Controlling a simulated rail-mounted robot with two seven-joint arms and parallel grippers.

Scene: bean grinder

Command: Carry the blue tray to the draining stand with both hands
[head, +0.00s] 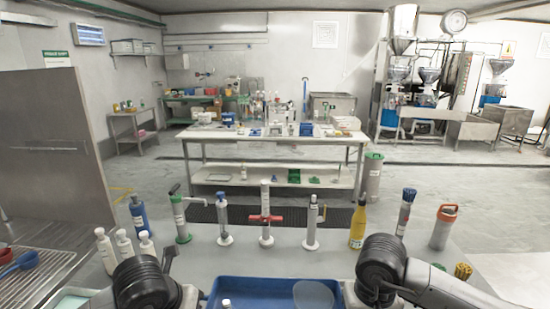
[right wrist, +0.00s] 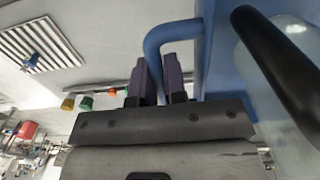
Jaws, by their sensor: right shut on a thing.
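The blue tray (head: 262,282) is at the bottom centre of the head view, cut off by the lower edge. A clear, rounded vessel (head: 313,294) and a small pale-capped item (head: 227,303) are inside its outline. In the right wrist view, my right gripper (right wrist: 154,78) is shut on the tray's blue handle (right wrist: 170,36), with a dark purple finger on each side. My left arm reaches down at the lower left, but its gripper is not visible. A ribbed metal draining surface (head: 35,272), likely the draining stand, lies at the far left.
White bottles (head: 124,246) stand left of the tray. A row of pump-like tools, including a red-handled one (head: 265,218), stands behind it with a yellow bottle (head: 358,224) and an orange-capped container (head: 442,228). A brown panel (head: 45,140) rises at the left.

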